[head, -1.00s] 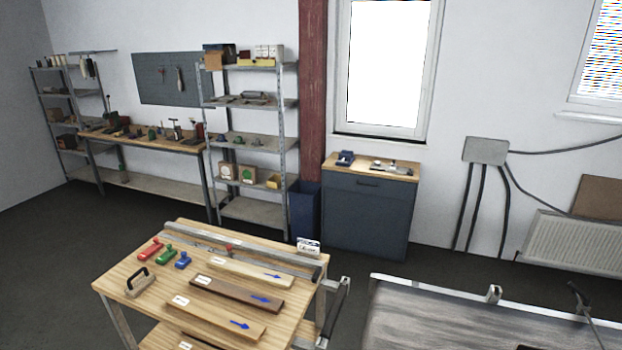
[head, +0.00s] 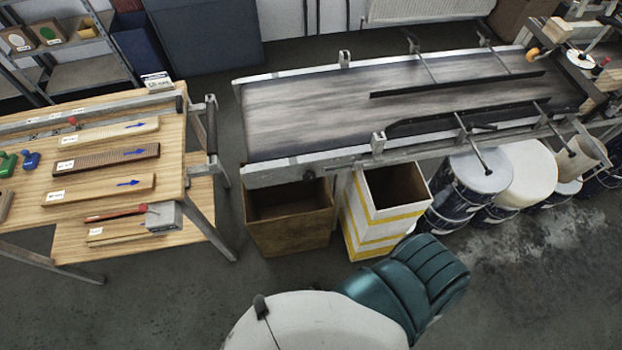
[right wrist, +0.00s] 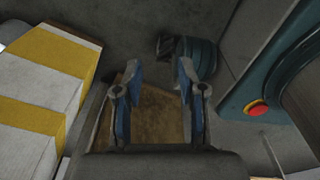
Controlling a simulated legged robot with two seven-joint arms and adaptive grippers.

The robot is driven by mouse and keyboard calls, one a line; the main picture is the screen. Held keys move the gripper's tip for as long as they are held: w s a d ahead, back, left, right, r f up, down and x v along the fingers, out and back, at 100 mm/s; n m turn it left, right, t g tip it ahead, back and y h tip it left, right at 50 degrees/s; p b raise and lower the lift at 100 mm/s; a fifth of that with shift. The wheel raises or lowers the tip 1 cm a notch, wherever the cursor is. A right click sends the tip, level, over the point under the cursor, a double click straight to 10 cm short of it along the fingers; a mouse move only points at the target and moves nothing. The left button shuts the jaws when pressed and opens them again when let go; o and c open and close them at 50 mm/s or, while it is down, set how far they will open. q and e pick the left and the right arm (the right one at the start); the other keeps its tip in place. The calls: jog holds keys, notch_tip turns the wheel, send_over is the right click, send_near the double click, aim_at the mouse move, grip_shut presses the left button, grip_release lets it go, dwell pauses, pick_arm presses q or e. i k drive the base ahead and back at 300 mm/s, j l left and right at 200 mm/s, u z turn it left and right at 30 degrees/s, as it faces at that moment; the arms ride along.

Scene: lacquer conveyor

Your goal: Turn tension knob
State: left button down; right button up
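The conveyor (head: 300,105) runs across the head view from centre left to upper right, with a dark worn belt and pale metal side rails. A small dark round part (head: 308,174) sits on its near rail at the left end, and an orange round part (head: 533,54) is at its far right end. I cannot tell which part, if either, is the tension knob. My right gripper (right wrist: 158,75) shows in the right wrist view with two blue-padded fingers apart and nothing between them. Neither gripper shows in the head view.
A brown open box (head: 290,222) and a white box with yellow bands (head: 377,215) stand under the conveyor's near side. Drums (head: 468,178) stand to their right. A wooden workbench (head: 172,178) stands at left. Grey floor is open at the lower left.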

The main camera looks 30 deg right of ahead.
aim_at(310, 176)
jog(key=z, duration=1.4)
